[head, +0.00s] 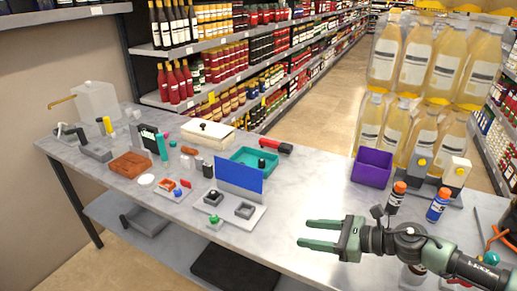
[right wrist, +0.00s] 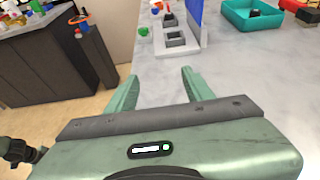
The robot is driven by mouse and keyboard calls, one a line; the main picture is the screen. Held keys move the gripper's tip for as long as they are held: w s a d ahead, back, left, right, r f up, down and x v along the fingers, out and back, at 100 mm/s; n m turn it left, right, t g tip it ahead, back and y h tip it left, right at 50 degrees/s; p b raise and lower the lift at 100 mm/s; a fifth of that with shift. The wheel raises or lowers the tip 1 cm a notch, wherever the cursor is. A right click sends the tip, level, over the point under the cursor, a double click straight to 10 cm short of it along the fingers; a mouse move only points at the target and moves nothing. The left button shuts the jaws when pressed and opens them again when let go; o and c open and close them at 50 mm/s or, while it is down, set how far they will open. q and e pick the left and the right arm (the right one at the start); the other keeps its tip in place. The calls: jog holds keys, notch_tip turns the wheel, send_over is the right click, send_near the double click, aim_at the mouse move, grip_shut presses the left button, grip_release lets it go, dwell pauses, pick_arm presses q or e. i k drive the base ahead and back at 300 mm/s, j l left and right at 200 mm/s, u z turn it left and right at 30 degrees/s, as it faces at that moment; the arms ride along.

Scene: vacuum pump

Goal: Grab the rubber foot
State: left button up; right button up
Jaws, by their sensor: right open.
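My right gripper (head: 304,235) is open and empty above the table near its front edge, fingers pointing left in the head view. Its two green fingers also show apart in the right wrist view (right wrist: 159,80), with bare tabletop between them. A small black piece (head: 262,163), which may be the rubber foot, sits in the teal tray (head: 240,155); it also shows in the right wrist view (right wrist: 255,12). Another small black piece (head: 213,197) is on the light board with the blue upright panel (head: 239,178). I cannot tell for sure which is the rubber foot. My left gripper is out of view.
A purple bin (head: 372,167) stands to the right, with orange-capped bottle (head: 397,194) and blue bottle (head: 437,205) near my right arm. A green-topped part (head: 214,221) lies near the board. Many parts crowd the table's left side. The tabletop (head: 300,190) between board and bin is clear.

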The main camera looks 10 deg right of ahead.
aim_at(261, 162)
jog(key=i, duration=1.15)
